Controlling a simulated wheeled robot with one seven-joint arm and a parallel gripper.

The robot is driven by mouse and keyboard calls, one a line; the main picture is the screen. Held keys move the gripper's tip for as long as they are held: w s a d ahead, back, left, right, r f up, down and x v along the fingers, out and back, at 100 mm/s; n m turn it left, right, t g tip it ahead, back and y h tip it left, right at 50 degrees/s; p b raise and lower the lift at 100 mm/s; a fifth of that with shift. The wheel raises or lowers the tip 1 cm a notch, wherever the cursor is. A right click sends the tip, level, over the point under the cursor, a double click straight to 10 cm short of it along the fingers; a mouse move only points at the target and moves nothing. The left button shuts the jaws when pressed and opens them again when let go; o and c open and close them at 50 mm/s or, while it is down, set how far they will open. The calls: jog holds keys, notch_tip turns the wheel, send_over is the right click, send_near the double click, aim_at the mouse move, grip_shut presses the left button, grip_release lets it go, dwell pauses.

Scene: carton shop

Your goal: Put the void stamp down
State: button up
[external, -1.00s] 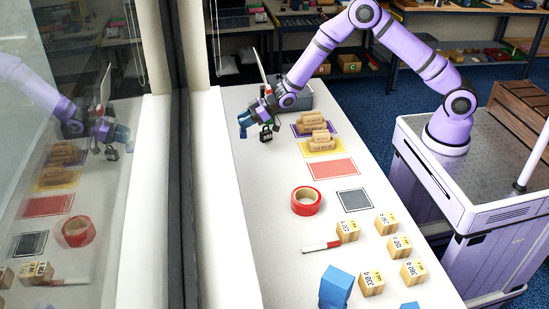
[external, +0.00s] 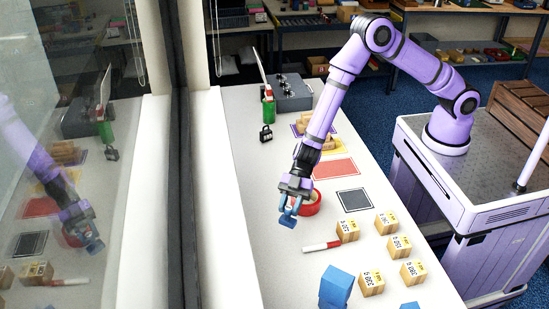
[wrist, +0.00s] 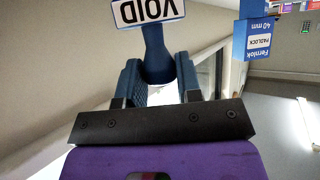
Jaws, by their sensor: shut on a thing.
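The void stamp (wrist: 155,55) is blue, with a white "VOID" plate that reads upside down in the wrist view. My gripper (wrist: 158,80) is shut on its blue handle. In the external view my gripper (external: 293,193) holds the stamp (external: 288,215) in front of the red tape roll (external: 310,204) and partly covers the roll. The stamp appears to be above the white table (external: 250,225); its exact height cannot be told.
A red mat (external: 334,167) and a dark grey mat (external: 354,199) lie bare. A marker (external: 320,246), several small cartons (external: 371,284) and a blue box (external: 335,285) stand nearer. A padlock (external: 266,134) and green bottle (external: 268,108) are far left. The table's left front is clear.

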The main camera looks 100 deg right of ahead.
jog(key=s+a+f+n+g+y, duration=0.1)
jog(key=s+a+n+g+y, duration=0.2)
jog(key=s+a, duration=0.7)
jog(key=shift+n+g+h, duration=0.3)
jog(key=shift+h, duration=0.4)
jog(key=shift+w+a+f, duration=0.85)
jog(key=shift+w+a, duration=0.25)
jog(key=shift+w, duration=1.75)
jog(key=shift+w+a+f, duration=0.8)
jog(key=shift+w+a, duration=0.35)
jog(key=shift+w, duration=1.65)
jog(key=shift+w+a+f, duration=0.85)
jog(key=shift+w+a, duration=0.25)
jog(key=shift+w, duration=1.75)
jog(key=shift+f, duration=0.1)
jog(key=o, duration=0.9)
jog(key=shift+o, duration=0.2)
jog(key=shift+d+r, duration=0.3)
jog(key=shift+d, duration=0.05)
jog(key=v, duration=1.1)
